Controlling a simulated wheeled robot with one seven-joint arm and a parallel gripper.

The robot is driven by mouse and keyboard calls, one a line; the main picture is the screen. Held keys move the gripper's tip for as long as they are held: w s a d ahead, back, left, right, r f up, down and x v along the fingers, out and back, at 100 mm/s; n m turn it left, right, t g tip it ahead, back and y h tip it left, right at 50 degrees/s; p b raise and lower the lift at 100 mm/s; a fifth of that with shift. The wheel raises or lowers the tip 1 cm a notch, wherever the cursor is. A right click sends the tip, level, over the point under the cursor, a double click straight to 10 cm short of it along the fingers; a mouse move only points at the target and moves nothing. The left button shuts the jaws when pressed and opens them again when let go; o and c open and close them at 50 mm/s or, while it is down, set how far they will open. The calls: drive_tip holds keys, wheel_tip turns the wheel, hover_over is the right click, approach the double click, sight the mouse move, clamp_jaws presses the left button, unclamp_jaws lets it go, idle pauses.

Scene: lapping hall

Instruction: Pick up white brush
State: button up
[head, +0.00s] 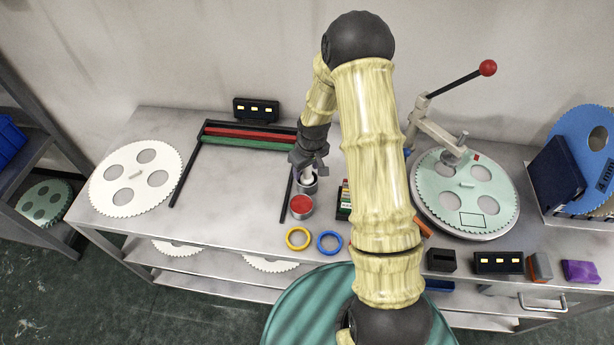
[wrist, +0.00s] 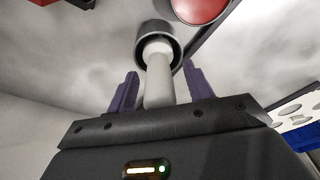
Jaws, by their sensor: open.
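The white brush (wrist: 158,72) stands with its white handle up in a grey round cup (wrist: 145,40). Only its handle shows; its lower end is hidden in the cup. In the head view the white brush (head: 309,176) is a small pale tip just under my gripper (head: 311,170), above the cup (head: 307,188). In the wrist view my gripper (wrist: 161,72) is open, with one purple-grey finger on each side of the handle. I see gaps between the fingers and the handle near the fingertips.
A cup with a red top (head: 300,206) stands close to the brush cup. A yellow ring (head: 297,238) and a blue ring (head: 329,242) lie near the front edge. A black frame (head: 178,180) is to the left. A lever machine (head: 438,128) stands right of my arm.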

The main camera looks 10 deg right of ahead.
drive_tip(key=c, duration=1.1)
drive_tip(key=shift+r, duration=0.1)
wheel_tip(320, 180, up, 10)
drive_tip(key=shift+f+b, duration=0.1)
drive_tip(key=shift+b, duration=0.7)
